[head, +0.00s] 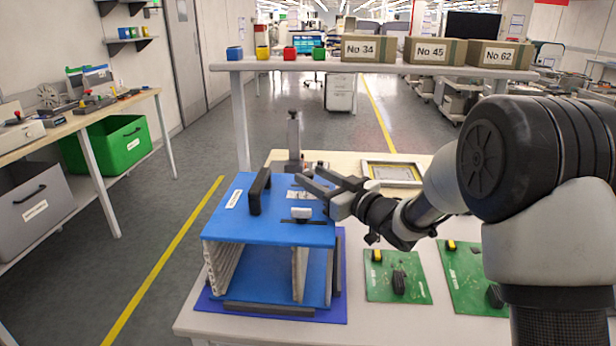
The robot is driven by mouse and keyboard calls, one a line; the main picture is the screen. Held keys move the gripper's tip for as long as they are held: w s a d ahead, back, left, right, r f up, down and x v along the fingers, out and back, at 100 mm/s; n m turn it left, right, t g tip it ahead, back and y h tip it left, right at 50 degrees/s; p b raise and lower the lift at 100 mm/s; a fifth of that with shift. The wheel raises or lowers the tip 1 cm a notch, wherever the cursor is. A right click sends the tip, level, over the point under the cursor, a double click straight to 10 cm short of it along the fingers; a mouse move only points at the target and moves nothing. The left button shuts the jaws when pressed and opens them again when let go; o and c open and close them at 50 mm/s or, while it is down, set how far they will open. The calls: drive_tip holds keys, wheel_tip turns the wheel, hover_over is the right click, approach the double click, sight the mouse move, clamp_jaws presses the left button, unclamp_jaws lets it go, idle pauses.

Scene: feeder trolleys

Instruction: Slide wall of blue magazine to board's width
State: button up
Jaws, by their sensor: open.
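The blue magazine (228,211) stands on a dark blue mat (337,310) on the table, its open front facing me. A black handle (260,190) is on its top plate. A pale ribbed wall (299,276) stands upright inside, right of the middle; another ribbed wall (223,268) is at the left side. A white knob (302,213) sits at a dark slot in the top plate, above the inner wall. My gripper (308,178) is open and empty, above the right back of the top plate, behind the knob in the picture. Two green boards (384,291) (462,272) lie to the right.
A dark bar (268,309) lies along the magazine's front edge. A grey post (293,140) and a framed panel (393,173) are behind it. A raised shelf (225,67) with small bins and labelled boxes (368,48) spans the back. My arm crosses above the boards.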

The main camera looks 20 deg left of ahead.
drive_tip(key=shift+x, duration=1.35)
clamp_jaws()
drive_tip(key=shift+a, duration=0.1)
